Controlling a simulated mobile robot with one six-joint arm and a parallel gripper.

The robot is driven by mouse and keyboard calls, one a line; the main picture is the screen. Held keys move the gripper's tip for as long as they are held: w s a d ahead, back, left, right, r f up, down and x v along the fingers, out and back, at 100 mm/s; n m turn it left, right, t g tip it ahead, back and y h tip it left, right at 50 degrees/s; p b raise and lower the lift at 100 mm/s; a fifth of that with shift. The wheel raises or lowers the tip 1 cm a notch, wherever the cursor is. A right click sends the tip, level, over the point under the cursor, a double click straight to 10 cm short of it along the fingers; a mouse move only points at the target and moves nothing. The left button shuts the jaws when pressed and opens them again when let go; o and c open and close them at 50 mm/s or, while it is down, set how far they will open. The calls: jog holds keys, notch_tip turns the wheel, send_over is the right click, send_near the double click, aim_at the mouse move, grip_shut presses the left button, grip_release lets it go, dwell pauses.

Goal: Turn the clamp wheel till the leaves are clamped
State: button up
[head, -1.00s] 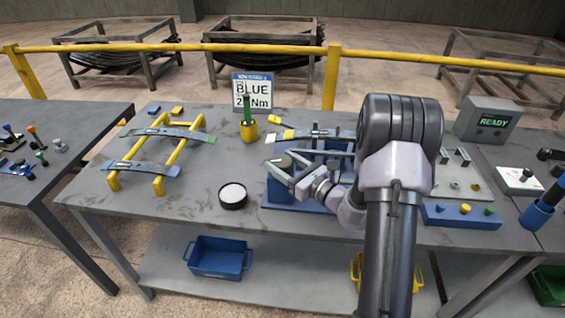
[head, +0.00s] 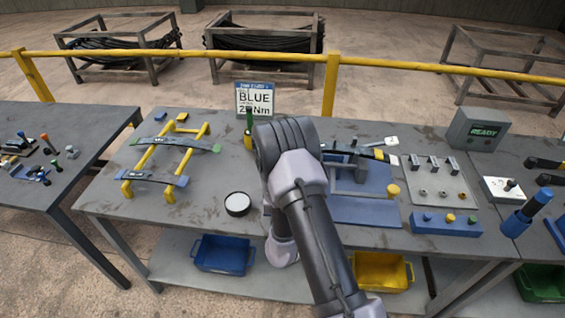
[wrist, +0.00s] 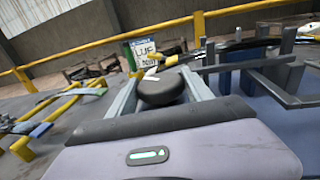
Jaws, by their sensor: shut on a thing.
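The blue clamp fixture (head: 366,208) stands at the middle right of the bench, its left part hidden behind my arm. Dark leaves (head: 349,150) lie across its back, with a yellow band near the right end. In the wrist view, the two grey fingers of my gripper (wrist: 160,84) stand on either side of a dark round clamp wheel (wrist: 161,92) and are shut on it. The fixture's grey bars (wrist: 268,88) show to the right of the wheel. My gripper and the wheel are hidden in the head view. I cannot tell whether the leaves are pressed tight.
A yellow rack (head: 170,189) with two leaves stands at left, and a round white-topped pot (head: 238,204) sits left of my arm. A BLUE sign (head: 255,98) stands behind. A blue block with coloured buttons (head: 447,223) and a READY box (head: 478,130) are at right.

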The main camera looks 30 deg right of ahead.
jog(key=h+p, duration=0.1)
jog(key=p, duration=0.2)
jog(key=shift+r+m+g, duration=0.25)
jog(key=shift+m+g, duration=0.05)
jog(key=shift+m, duration=0.1)
jog(key=shift+f+p, duration=0.25)
jog(key=shift+p, duration=0.4)
jog(key=o, duration=1.4)
jog(key=shift+c, duration=0.2)
